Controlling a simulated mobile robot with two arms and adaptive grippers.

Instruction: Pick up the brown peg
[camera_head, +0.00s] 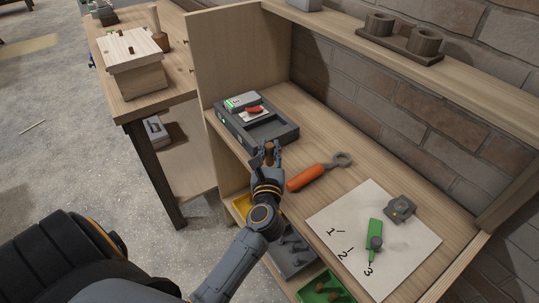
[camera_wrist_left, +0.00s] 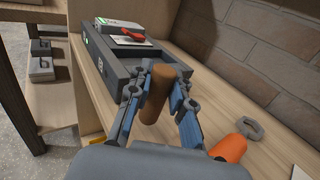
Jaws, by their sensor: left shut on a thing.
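The brown peg (camera_wrist_left: 157,92) is a short, plain cylinder. It stands roughly upright, a little tilted, between the fingers of my left gripper (camera_wrist_left: 150,101), which is shut on it. In the head view the peg (camera_head: 269,150) shows as a small brown tip at the end of my left gripper (camera_head: 268,157), just in front of the dark grey tray. I cannot tell whether the peg's lower end touches the shelf. My right gripper is in neither view.
The dark grey tray (camera_head: 287,135) holds a small device. An orange-handled tool (camera_head: 308,178) lies right of my gripper. A numbered white sheet (camera_head: 330,215) carries a green tool (camera_head: 374,236) and a grey block (camera_head: 400,208). A wooden box (camera_head: 134,78) stands on the left table.

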